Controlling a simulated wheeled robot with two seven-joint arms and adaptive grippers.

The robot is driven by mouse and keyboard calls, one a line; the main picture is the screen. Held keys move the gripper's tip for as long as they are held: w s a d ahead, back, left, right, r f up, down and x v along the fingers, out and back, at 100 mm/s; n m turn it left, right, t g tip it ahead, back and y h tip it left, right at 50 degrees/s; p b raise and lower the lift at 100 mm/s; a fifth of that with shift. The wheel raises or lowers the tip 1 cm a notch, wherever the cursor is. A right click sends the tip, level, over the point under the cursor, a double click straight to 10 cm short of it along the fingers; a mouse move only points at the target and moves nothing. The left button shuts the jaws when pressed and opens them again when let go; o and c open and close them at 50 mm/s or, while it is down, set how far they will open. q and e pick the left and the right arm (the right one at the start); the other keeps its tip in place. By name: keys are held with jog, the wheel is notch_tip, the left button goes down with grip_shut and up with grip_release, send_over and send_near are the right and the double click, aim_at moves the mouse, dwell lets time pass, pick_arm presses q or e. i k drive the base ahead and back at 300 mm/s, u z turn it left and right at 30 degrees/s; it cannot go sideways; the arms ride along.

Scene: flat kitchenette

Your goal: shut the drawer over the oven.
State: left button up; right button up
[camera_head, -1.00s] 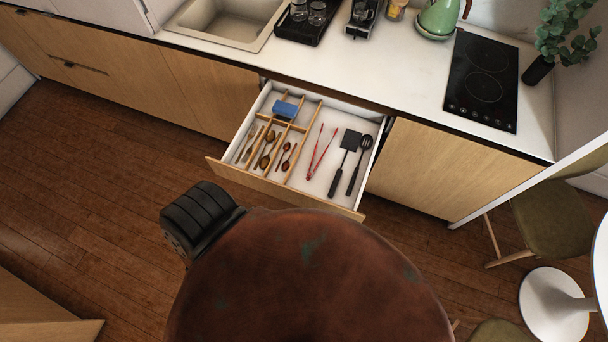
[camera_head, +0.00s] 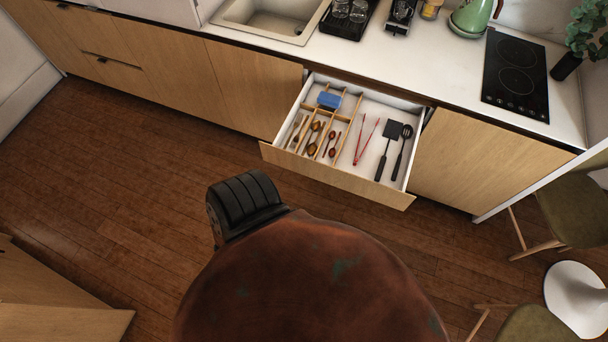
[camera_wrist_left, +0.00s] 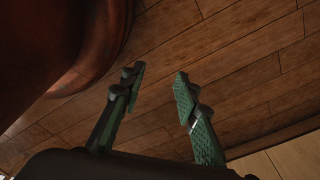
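The drawer (camera_head: 334,178) is pulled out from under the worktop, with its wooden front facing me. Inside it lie wooden spoons in a divider, a blue sponge (camera_head: 329,100), red tongs (camera_head: 366,142), a black spatula (camera_head: 387,150) and a black slotted spoon (camera_head: 402,152). My left gripper (camera_wrist_left: 158,82) shows in the left wrist view with its two green-padded fingers apart and nothing between them, over the wooden floor. It is not visible in the head view, so its distance from the drawer cannot be told. My right gripper is not in view.
The worktop (camera_head: 440,68) holds a sink (camera_head: 270,20), a black hob (camera_head: 515,75) and a green kettle (camera_head: 472,17). Chairs (camera_head: 575,210) and a round white table base (camera_head: 578,295) stand at the right. Floor (camera_head: 130,190) is clear at the left.

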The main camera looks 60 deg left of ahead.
aim_at(337, 170)
jog(key=k, duration=0.5)
jog(key=u, duration=1.35)
jog(key=i, duration=0.45)
jog(key=z, duration=0.1)
